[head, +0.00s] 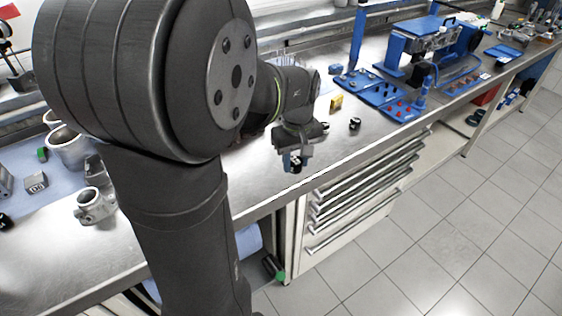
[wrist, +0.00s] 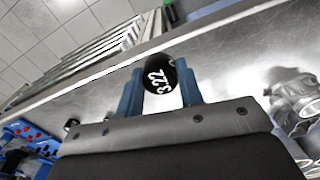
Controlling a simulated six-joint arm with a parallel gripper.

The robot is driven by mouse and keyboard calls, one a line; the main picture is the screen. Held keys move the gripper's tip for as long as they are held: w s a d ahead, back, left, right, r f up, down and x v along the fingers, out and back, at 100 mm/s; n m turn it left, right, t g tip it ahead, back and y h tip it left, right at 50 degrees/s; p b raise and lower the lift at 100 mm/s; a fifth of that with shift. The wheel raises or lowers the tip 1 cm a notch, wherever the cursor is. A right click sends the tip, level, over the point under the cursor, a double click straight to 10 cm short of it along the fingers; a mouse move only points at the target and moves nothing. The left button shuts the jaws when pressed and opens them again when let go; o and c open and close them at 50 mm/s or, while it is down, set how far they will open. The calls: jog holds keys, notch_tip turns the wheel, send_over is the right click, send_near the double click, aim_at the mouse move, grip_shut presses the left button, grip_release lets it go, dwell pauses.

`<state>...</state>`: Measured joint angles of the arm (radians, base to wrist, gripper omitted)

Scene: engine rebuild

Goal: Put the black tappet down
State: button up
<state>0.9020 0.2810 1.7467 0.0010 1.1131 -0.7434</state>
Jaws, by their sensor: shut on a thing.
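A black tappet (wrist: 158,90) with white "3.22" lettering is between the blue fingers of my gripper (wrist: 160,95) in the wrist view. My gripper is shut on it. In the head view my gripper (head: 294,160) is near the front edge of the metal bench (head: 250,196), with the dark tappet (head: 296,169) small at its tips. Whether the tappet touches the bench I cannot tell. Another small black cylinder (head: 355,124) stands on the bench to the right; a black piece (wrist: 71,125) also shows at the left of the wrist view.
A yellow block (head: 336,102) lies behind the gripper. Blue trays (head: 385,97) with small parts and a blue fixture (head: 410,40) are farther right. Metal castings (head: 95,205) stand at left. Bare bench lies around the gripper; drawers (head: 360,190) are below the front edge.

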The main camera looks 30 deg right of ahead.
send_over(272, 178)
notch_tip(272, 178, down, 5)
jog(key=shift+f, duration=1.9)
jog(key=shift+f, duration=0.15)
jog(key=o, duration=1)
jog(key=shift+c, duration=0.2)
notch_tip(272, 178, up, 12)
